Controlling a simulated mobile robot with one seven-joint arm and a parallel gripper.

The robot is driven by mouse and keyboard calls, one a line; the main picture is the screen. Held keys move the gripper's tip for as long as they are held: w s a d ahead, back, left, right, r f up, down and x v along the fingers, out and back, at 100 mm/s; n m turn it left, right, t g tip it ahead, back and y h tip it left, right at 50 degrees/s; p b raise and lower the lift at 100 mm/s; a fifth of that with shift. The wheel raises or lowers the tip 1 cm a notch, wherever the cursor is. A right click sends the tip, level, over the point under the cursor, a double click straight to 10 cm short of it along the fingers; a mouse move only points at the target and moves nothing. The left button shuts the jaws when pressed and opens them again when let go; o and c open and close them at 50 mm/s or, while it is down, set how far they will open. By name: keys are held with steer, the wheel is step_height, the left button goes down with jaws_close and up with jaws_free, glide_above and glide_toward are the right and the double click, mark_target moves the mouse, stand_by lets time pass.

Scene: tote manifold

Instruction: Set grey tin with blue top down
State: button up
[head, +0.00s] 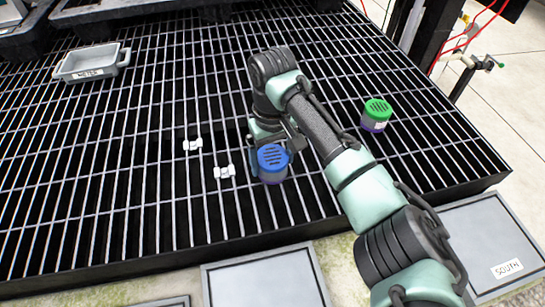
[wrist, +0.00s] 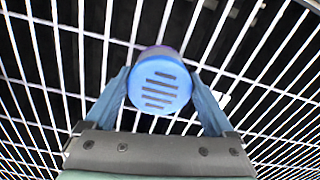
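The grey tin with the blue slotted top (head: 272,160) is upright over the dark grating in the head view, just in front of my wrist. Its blue top also fills the middle of the wrist view (wrist: 160,85), with a little purplish-grey side showing behind it. My gripper (wrist: 160,78) has one finger against each side of the tin and is shut on it. In the head view my gripper (head: 271,146) is partly hidden by my arm and the tin. I cannot tell whether the tin's base touches the grating.
The grating (head: 120,185) has much bare room to the left. Two small white clips (head: 193,145) (head: 225,172) lie left of the tin. A green-topped tin (head: 376,115) stands to the right. A grey tray labelled METER (head: 92,62) sits far left. Grey panels (head: 265,280) lie along the front.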

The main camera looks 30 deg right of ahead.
mark_target(272, 156)
steer(key=shift+o, duration=0.5)
steer(key=shift+r, duration=0.15)
step_height(272, 156, up, 12)
steer(key=p, duration=0.6)
